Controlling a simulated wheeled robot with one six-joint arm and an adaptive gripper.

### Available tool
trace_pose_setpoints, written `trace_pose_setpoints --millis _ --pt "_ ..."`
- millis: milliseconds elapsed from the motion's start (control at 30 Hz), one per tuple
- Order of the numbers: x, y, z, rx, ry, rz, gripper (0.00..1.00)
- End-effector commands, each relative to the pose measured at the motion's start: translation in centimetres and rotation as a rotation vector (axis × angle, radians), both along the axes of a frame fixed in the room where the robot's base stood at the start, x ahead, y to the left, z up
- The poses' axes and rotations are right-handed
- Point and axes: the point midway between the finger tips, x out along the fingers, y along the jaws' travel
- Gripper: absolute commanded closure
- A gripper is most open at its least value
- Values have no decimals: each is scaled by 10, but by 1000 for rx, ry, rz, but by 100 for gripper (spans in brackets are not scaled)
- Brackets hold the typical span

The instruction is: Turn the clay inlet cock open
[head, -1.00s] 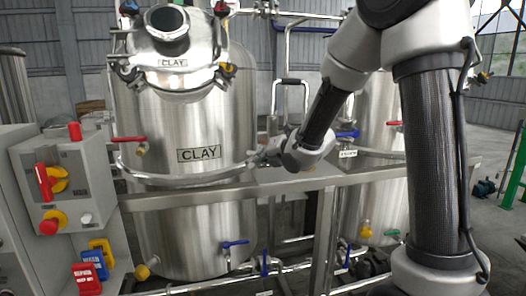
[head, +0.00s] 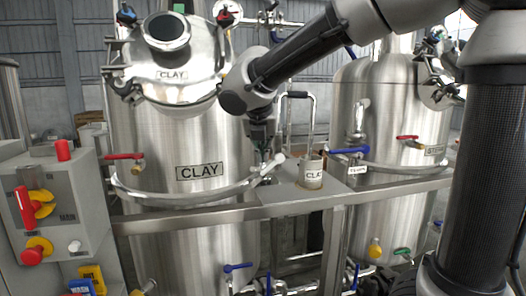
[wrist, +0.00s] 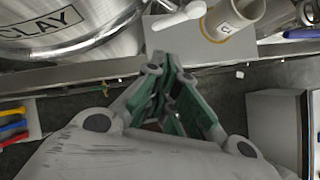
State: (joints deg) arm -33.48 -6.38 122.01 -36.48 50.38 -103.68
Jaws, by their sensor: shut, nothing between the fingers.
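The steel clay tank (head: 190,215) carries a CLAY plate and stands left of centre; its wall also shows in the wrist view (wrist: 95,38). A red-handled cock (head: 122,156) sticks out at its left, and a blue-handled cock (head: 238,267) sits low at its right. Another blue lever (head: 350,150) is right of centre above a small tag. I cannot tell which is the clay inlet cock. My gripper (head: 265,172) points down beside the tank's right side, above the frame rail. In the wrist view its fingers (wrist: 170,68) are shut and empty, apart from any handle.
A cup-like vessel (head: 312,172) with a partly readable clay label stands on a grey shelf, close right of my gripper; it also shows in the wrist view (wrist: 232,18). A steel rail (head: 190,212) crosses in front. A control box (head: 55,205) stands at left.

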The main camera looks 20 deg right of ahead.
Motion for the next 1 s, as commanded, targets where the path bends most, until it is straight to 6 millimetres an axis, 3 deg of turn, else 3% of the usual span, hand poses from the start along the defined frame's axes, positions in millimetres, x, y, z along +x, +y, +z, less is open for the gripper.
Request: trace_pose_setpoints --millis 333,600,1000 --pt "37 -17 -63 -2 5 -2 100" --pt "66 -28 -75 0 1 -1 100" --pt "70 -29 -77 2 -1 1 100"
